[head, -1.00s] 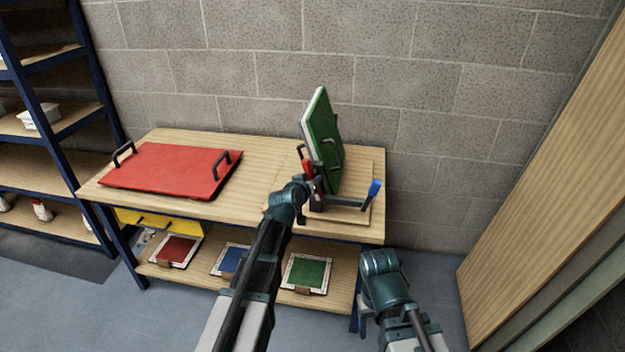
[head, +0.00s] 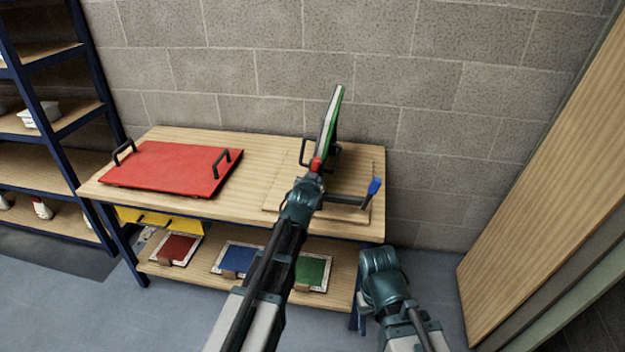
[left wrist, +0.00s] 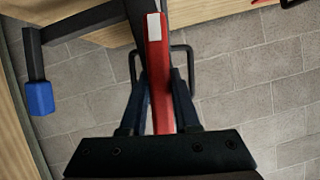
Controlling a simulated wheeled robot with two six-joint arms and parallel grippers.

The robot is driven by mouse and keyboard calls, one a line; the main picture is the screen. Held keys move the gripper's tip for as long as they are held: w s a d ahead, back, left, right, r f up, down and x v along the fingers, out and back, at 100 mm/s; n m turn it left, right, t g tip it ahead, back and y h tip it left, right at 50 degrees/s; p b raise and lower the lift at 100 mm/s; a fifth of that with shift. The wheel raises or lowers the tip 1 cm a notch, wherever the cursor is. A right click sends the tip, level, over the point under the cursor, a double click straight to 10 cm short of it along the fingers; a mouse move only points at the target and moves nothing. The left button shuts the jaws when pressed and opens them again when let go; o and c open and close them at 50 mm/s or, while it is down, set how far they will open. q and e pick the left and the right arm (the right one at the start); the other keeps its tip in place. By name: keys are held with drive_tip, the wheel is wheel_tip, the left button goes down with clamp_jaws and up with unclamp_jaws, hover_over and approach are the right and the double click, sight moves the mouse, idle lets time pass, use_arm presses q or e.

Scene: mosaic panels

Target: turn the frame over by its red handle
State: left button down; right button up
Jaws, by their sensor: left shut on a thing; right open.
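The frame (head: 331,118) stands on edge above the bench's right end, seen almost edge-on, with a thin strip of green face and a pale edge. Its red handle (head: 316,164) is at its lower end. My left gripper (head: 312,178) is shut on the red handle. In the left wrist view the red handle (left wrist: 157,75) lies between the two fingers (left wrist: 158,95). A blue-tipped handle (head: 374,187) sticks out to the right of the frame's base and also shows in the left wrist view (left wrist: 39,97). My right gripper (head: 380,265) is empty, low in front of the bench.
A red panel (head: 165,168) with two black grips lies on the left of the wooden bench (head: 250,200). A lower shelf holds red, blue and green framed tiles (head: 238,258). A block wall (head: 420,110) stands close behind; a wooden board (head: 545,180) is at right.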

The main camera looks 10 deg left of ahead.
use_arm(q)
drive_tip(key=shift+s+f+m+y+b, duration=0.15)
drive_tip(key=shift+m+y+b, duration=0.35)
drive_tip(key=shift+m+y, duration=0.65)
drive_tip(key=shift+m+t+y+b, duration=0.3)
drive_tip(key=shift+m+y+b, duration=0.5)
drive_tip(key=shift+m, duration=0.75)
drive_tip(key=shift+m+t+y+b, duration=0.65)
drive_tip(key=shift+m+b, duration=1)
drive_tip(key=shift+m, duration=0.15)
drive_tip(key=shift+m+t+y+b, duration=0.35)
drive_tip(key=shift+m+b, duration=0.5)
drive_tip(key=shift+m, duration=0.25)
drive_tip(key=shift+m+b, duration=0.3)
drive_tip(key=shift+m, duration=0.2)
drive_tip(key=c, duration=0.6)
unclamp_jaws()
drive_tip(key=shift+c, duration=0.2)
